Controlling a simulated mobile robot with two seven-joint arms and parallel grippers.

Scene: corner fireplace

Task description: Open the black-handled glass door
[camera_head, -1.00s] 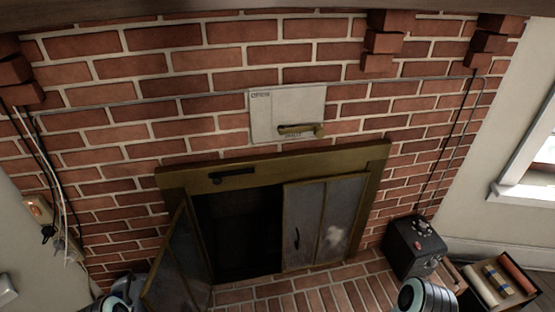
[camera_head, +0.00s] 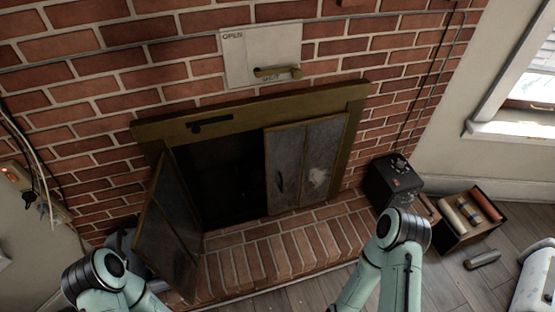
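The fireplace has a brass-coloured frame (camera_head: 280,110) with glass doors. The left glass door (camera_head: 168,225) stands swung outward, and the dark firebox (camera_head: 225,180) shows behind it. The right glass door (camera_head: 308,165) has two panels, a small black handle on its left panel and a pale smudge on its right panel; it looks closed. A black lever (camera_head: 210,124) sits on the top of the frame. Parts of both my arms show at the bottom of the view, the left below the open door and the right below the hearth's right end. Neither gripper is in view.
The brick hearth (camera_head: 290,250) juts out below the doors. A black box (camera_head: 390,182) stands at its right end, beside an open crate (camera_head: 455,240) of rolls. A grey cylinder (camera_head: 482,259) lies on the floor. A plate with a brass lever (camera_head: 262,54) is above.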

